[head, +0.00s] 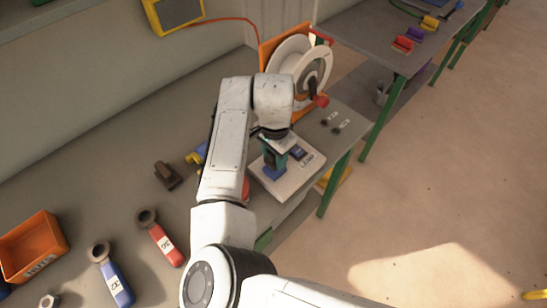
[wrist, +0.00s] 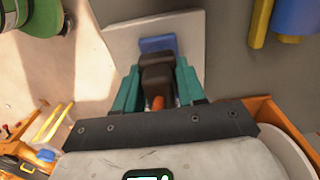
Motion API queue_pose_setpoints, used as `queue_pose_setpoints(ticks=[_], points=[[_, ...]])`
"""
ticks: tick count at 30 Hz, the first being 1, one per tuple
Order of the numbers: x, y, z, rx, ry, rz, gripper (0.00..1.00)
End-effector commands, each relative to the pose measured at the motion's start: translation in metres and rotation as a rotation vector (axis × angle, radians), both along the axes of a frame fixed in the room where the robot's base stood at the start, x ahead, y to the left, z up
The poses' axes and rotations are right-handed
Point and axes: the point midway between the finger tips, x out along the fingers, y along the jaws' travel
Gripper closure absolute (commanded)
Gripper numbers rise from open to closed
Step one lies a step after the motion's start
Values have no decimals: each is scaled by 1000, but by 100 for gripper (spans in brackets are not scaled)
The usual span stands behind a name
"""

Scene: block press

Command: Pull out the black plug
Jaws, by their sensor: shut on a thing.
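The black plug (wrist: 155,66) shows in the wrist view between the two teal fingers of my gripper (wrist: 158,85). The fingers are shut on it, one on each side. An orange-brown part (wrist: 158,103) shows at its near end. A blue piece (wrist: 158,44) lies just beyond the plug, on a pale plate (wrist: 115,38). In the head view my gripper (head: 274,156) points down over the white plate (head: 284,186), close above the blue piece (head: 270,171). The plug's far end and its contact with the blue piece are hidden.
A white reel in an orange frame (head: 270,48) stands behind my gripper. A small dark display (head: 299,153) is right of it on the plate. Two small dark knobs (head: 337,129) lie farther right. A red bottle-like tool (head: 160,244), a blue one (head: 117,285) and an orange bin (head: 34,243) are at left.

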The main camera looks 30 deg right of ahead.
Motion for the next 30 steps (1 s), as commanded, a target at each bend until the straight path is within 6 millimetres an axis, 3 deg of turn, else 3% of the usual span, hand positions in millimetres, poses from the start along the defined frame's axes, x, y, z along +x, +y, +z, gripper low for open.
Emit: queue_pose_setpoints(ticks=[30], points=[[0,0,38,-1,-1,0,100]])
